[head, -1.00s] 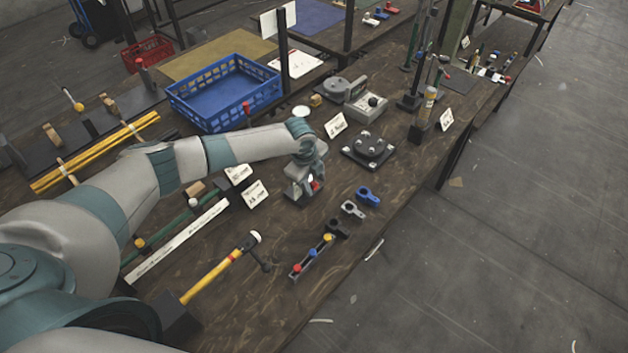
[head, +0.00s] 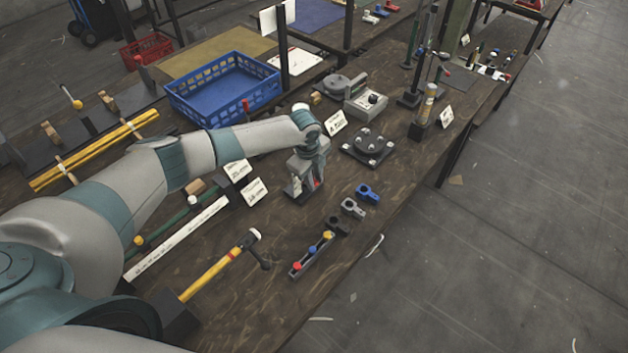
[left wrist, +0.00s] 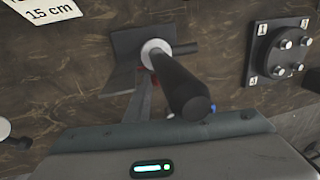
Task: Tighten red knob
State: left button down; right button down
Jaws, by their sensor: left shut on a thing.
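My left gripper (head: 316,183) is at a small grey press (head: 297,187) on the bench. A bit of red shows at its fingertips. In the left wrist view the red knob (left wrist: 148,80) is a small red patch at the fingertips, mostly hidden by the fingers and by a black handle (left wrist: 182,92) rising toward the camera. My left gripper is shut on it, as far as the view shows. The press's dark base (left wrist: 128,44) lies behind the handle. My right gripper is not in view.
Blue, grey and black clamps (head: 352,208) lie to the right. A round fixture (head: 368,147) and a blue crate (head: 222,92) stand farther back.

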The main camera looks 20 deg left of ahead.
pick_arm(q)
jog(key=shift+w+d+f+g+b, duration=0.1)
jog(key=shift+w+f+g+b, duration=0.1)
jog(key=shift+g+b, duration=0.3)
jog(key=g+b, duration=0.1)
jog(key=b, duration=0.2)
jog(key=g+y+b, duration=0.1)
jog(key=b, duration=0.2)
jog(key=g+b, duration=0.2)
jog(key=b, duration=0.1)
jog(key=shift+w+d+f+y, duration=0.1)
jog(key=shift+w+d+y, duration=0.05)
jog(key=shift+w+y, duration=0.25)
jog(key=shift+r+g+b, duration=0.25)
jog(key=shift+g+b, duration=0.15)
jog(key=shift+b, duration=0.4)
jog(key=c, duration=1.6)
grip_release()
jog(key=shift+o, duration=0.2)
